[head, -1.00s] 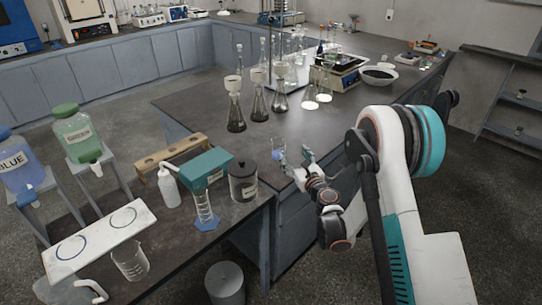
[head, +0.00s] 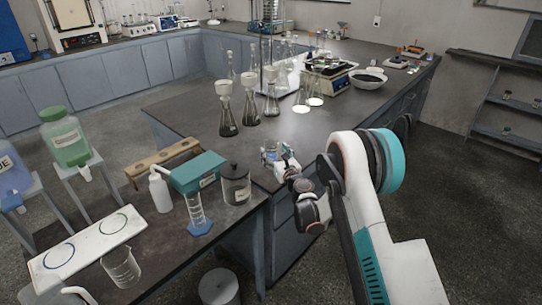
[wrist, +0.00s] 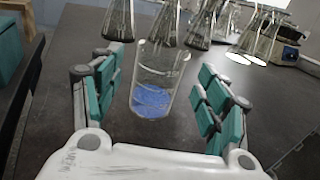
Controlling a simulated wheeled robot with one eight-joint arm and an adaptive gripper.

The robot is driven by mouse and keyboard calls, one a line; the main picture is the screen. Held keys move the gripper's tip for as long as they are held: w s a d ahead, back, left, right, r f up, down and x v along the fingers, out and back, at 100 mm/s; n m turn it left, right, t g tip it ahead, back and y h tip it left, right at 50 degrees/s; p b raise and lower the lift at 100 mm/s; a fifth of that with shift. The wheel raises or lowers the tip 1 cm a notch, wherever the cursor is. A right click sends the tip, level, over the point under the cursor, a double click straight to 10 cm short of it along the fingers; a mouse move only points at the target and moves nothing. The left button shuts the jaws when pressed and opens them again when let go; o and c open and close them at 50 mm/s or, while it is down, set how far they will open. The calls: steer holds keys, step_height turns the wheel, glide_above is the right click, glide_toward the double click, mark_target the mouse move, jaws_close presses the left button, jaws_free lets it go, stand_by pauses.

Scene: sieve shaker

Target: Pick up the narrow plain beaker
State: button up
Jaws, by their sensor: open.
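A clear glass beaker (wrist: 152,85), with blue showing in its lower part, stands upright near the front edge of the dark bench. It is taller than wide. In the head view the beaker (head: 271,149) is small and partly hidden by my gripper (head: 279,162). In the wrist view my gripper (wrist: 160,75) is open, with one teal-padded finger on each side of the beaker. Gaps show between both fingers and the glass, so it is not gripped. Another clear beaker (head: 121,268) stands at the lower left of the near bench.
Several conical flasks (head: 228,118) stand behind the beaker, some with funnels. A dark lidded jar (head: 236,185) and a teal box (head: 197,172) stand to its left. A graduated cylinder (head: 196,210) is nearer. The dark bench (head: 330,118) is clear to the beaker's right.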

mark_target(273, 152)
steer(key=x, duration=0.1)
steer(key=b+x, duration=0.1)
steer(key=x, duration=0.1)
steer(key=shift+w+a+f+b, duration=0.2)
steer(key=shift+w+f+b, duration=0.1)
steer(key=shift+w, duration=0.05)
steer(key=shift+w+a+r, duration=0.1)
steer(key=shift+w, duration=0.15)
steer(key=c, duration=1.2)
steer(key=shift+r, duration=0.2)
